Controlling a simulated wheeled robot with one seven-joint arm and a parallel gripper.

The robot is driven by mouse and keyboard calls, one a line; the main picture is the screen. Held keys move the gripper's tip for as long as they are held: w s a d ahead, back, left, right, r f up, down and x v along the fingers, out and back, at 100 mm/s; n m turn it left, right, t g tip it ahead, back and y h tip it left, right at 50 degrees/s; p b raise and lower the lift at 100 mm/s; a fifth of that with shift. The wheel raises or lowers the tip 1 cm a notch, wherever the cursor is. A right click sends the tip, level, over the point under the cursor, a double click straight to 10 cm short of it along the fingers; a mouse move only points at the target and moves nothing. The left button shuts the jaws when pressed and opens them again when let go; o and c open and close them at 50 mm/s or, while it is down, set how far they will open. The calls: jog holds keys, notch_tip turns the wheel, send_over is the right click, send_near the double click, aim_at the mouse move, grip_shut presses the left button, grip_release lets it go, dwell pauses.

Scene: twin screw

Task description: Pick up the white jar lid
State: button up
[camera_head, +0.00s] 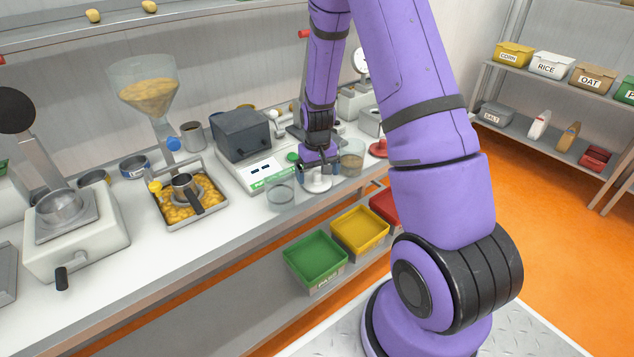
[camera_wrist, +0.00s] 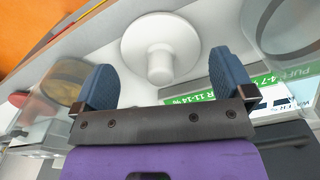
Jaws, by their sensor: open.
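The white jar lid (camera_wrist: 160,45) is a round disc with a raised knob at its centre. In the wrist view it lies on the white counter, between and just beyond my gripper's fingertips. My gripper (camera_wrist: 160,78) has two blue fingers standing wide apart, with nothing between them but the view of the lid. In the head view my gripper (camera_head: 318,171) points down over the lid (camera_head: 317,185), which is partly hidden by the fingers. I cannot tell whether the fingers touch the lid.
A clear glass jar (camera_head: 281,195) stands left of my gripper, and a jar with brown contents (camera_head: 351,162) stands to its right. The scale with a green label (camera_head: 262,172) is close behind. A red lid (camera_head: 378,149) lies further right. Coloured bins (camera_head: 316,262) sit below the counter edge.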

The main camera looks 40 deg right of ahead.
jog(key=shift+f, duration=1.05)
jog(key=c, duration=0.6)
